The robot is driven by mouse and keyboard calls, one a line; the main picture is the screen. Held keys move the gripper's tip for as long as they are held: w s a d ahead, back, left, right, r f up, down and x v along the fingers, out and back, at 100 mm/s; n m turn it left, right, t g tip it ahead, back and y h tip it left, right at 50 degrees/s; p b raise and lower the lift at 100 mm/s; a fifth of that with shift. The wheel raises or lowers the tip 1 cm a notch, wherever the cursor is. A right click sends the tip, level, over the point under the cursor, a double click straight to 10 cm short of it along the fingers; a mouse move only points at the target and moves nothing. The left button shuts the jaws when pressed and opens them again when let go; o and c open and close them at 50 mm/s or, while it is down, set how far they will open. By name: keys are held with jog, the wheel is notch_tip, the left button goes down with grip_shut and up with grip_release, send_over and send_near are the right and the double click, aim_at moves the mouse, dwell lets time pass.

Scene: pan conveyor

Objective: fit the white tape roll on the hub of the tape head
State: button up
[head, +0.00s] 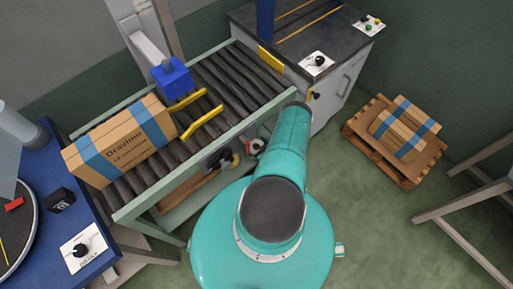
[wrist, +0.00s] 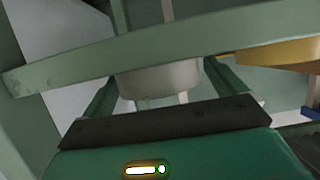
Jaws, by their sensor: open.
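In the wrist view a pale, round, drum-like thing (wrist: 158,80) shows beyond my gripper (wrist: 162,74). It lies between the two green fingers, which are apart. A green rail crosses in front of its upper part, and I cannot tell whether it is the white tape roll. In the head view my teal arm reaches to the conveyor's near side, and the gripper is hidden. Just left of the arm is a small white round thing with dark and red parts (head: 256,147). Beside it is a dark part with yellow (head: 222,159). I cannot make out the hub for certain.
The roller conveyor (head: 127,187) carries a cardboard box with blue bands (head: 120,140). A blue unit (head: 171,78) hangs over yellow guides (head: 203,122). A dark-topped cabinet (head: 320,62) stands behind, a pallet (head: 402,172) to the right. The floor between is clear.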

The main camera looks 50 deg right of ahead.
jog(key=c, duration=1.1)
